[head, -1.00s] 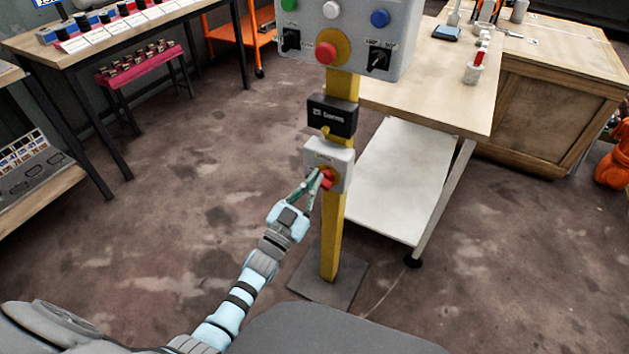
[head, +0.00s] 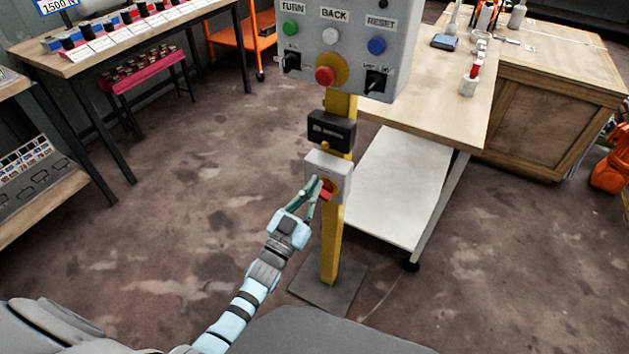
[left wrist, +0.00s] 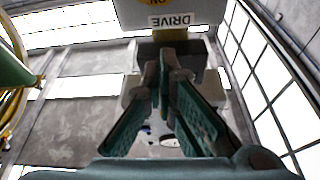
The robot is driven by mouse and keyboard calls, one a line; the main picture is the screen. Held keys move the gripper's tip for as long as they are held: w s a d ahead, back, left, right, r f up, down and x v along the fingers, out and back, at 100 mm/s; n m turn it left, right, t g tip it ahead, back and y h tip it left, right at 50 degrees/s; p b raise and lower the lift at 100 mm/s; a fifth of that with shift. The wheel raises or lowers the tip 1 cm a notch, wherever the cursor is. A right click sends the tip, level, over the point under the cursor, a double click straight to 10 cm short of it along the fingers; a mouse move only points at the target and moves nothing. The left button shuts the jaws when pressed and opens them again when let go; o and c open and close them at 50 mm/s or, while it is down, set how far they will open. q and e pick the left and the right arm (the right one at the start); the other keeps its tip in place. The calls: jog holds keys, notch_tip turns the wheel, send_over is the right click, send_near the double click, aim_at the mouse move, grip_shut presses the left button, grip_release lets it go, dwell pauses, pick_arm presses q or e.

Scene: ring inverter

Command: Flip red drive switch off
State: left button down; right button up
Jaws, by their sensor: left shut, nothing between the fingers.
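The red handle does not show there. My right gripper is out of view.
Above on the post are a dark sign (head: 331,131) and a grey control panel (head: 350,40) with a red button and several other controls. A wooden table (head: 440,110) with a lower white shelf stands close on the right. The floor left of the post is clear.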

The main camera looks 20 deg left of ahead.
pick_arm(q)
jog(key=v, duration=0.8)
jog(key=shift+s+a+f, duration=0.15)
jog(key=shift+a+f, duration=0.1)
jog(key=shift+a, duration=0.05)
